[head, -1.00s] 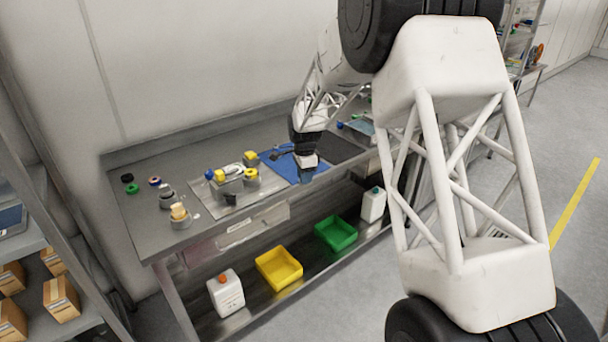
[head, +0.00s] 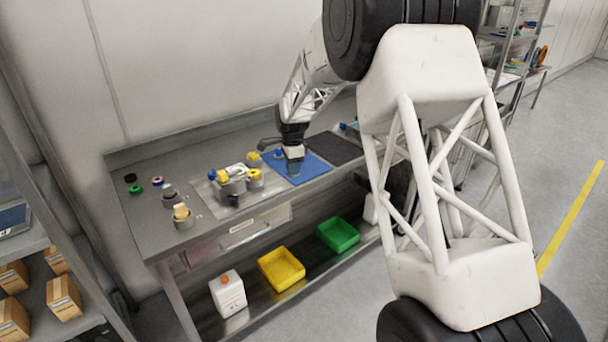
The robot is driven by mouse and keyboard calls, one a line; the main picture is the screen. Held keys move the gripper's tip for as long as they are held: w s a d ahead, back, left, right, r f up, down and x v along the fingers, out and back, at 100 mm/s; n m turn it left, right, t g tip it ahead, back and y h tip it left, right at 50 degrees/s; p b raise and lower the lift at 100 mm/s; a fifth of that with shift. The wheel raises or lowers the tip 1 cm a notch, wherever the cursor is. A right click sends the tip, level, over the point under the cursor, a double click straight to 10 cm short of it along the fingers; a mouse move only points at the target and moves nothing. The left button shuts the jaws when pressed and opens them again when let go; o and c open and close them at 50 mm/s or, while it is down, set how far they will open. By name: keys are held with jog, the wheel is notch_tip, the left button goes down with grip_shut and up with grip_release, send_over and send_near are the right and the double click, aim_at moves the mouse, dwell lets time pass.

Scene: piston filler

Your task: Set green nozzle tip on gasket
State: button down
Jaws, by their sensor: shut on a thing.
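My gripper (head: 294,171) points down over the blue mat (head: 315,163) on the bench. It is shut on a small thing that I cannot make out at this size. A small green ring-like piece (head: 136,189) lies at the left end of the bench, far left of my gripper. I cannot tell whether it is the nozzle tip. A black disc (head: 130,177) and a ring with a pinkish middle (head: 157,181) lie beside it. I cannot tell for sure which piece is the gasket.
A grey fixture (head: 233,187) with yellow and blue parts stands left of my gripper. Grey cups (head: 183,220) stand further left, one holding a tan piece. A dark mat (head: 335,148) lies to the right. Yellow (head: 281,268) and green (head: 338,234) bins sit on the lower shelf.

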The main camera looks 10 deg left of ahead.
notch_tip(320, 180, up, 7)
send_over(253, 172)
jog(key=shift+s+r, duration=0.1)
jog(key=shift+d+f, duration=0.1)
jog(key=shift+f, duration=0.15)
jog(key=shift+f, duration=4.25)
jog(key=shift+f, duration=0.2)
jog(key=shift+c, duration=2.3)
grip_release()
jog(key=shift+r, duration=0.1)
notch_tip(253, 172, up, 9)
jog(key=shift+r, duration=0.15)
